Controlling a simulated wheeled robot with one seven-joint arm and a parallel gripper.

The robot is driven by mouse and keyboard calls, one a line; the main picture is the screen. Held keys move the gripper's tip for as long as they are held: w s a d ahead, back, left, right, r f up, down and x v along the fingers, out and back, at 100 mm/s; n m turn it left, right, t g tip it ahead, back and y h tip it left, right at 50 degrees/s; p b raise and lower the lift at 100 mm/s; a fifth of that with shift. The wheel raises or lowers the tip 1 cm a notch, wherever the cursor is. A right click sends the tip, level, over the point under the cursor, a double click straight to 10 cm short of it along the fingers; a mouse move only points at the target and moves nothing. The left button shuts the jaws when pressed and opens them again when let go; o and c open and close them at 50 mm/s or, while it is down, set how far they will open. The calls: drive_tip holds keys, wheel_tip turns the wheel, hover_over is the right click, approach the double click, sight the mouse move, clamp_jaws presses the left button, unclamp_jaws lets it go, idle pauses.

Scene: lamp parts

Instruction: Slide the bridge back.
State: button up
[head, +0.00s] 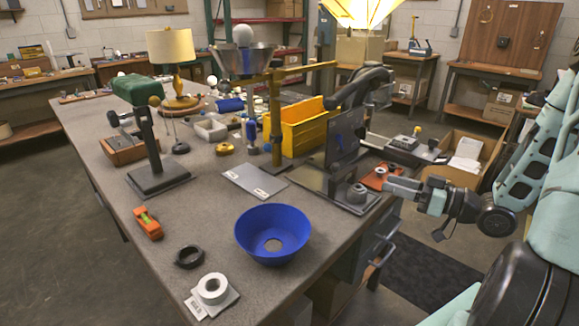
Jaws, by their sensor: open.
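No part is labelled as the bridge. A brass post (276,125) with a long horizontal brass bar (308,68) across its top stands near the middle of the bench, and it may be the bridge. A grey metal funnel-like bowl with a white ball (243,34) sits by the bar's left end. My gripper (388,184) is at the bench's right edge, beside a small orange-red plate (374,177), well apart from the brass bar. It is open and appears empty. Its fingertips are small in this view, and I cannot tell whether they touch anything.
A yellow bin (303,126) and a dark upright plate (345,138) stand between my gripper and the post. A blue bowl (258,246), black ring (189,257) and white roll (212,288) lie at the front.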

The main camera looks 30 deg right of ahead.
sight(343, 174)
drive_tip(key=p+x, duration=0.1)
drive_tip(key=x, duration=1.6)
drive_tip(key=shift+w+a+p, duration=0.15)
drive_tip(key=shift+a+p, duration=0.1)
drive_tip(key=shift+p, duration=0.05)
